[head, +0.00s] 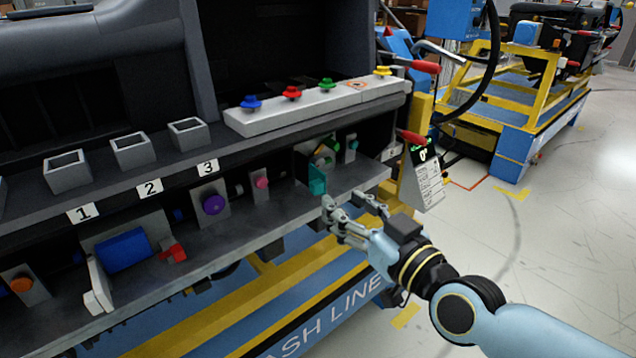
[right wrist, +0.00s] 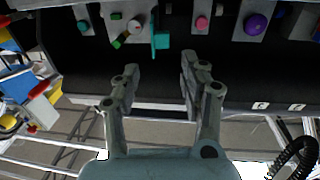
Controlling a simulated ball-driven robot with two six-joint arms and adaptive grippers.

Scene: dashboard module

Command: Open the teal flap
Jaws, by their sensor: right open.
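The teal flap (head: 317,180) is a small upright plate on the lower shelf of the dashboard, at the front of a grey box with green and yellow parts. It also shows at the top of the right wrist view (right wrist: 160,40), standing edge-on beside a green part. My right gripper (head: 345,203) is open and empty, just in front of the shelf edge near the flap. In the right wrist view its two fingers (right wrist: 160,70) point toward the flap, with a gap between them and the flap beyond the tips. I cannot see my left gripper.
A pink knob (head: 262,183), a purple knob (head: 213,205) and a blue cylinder (head: 122,250) sit left of the flap on the lower shelf. Above is a white strip (head: 310,104) with several coloured knobs. A tag (head: 424,177) hangs at the right end. Floor at right is open.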

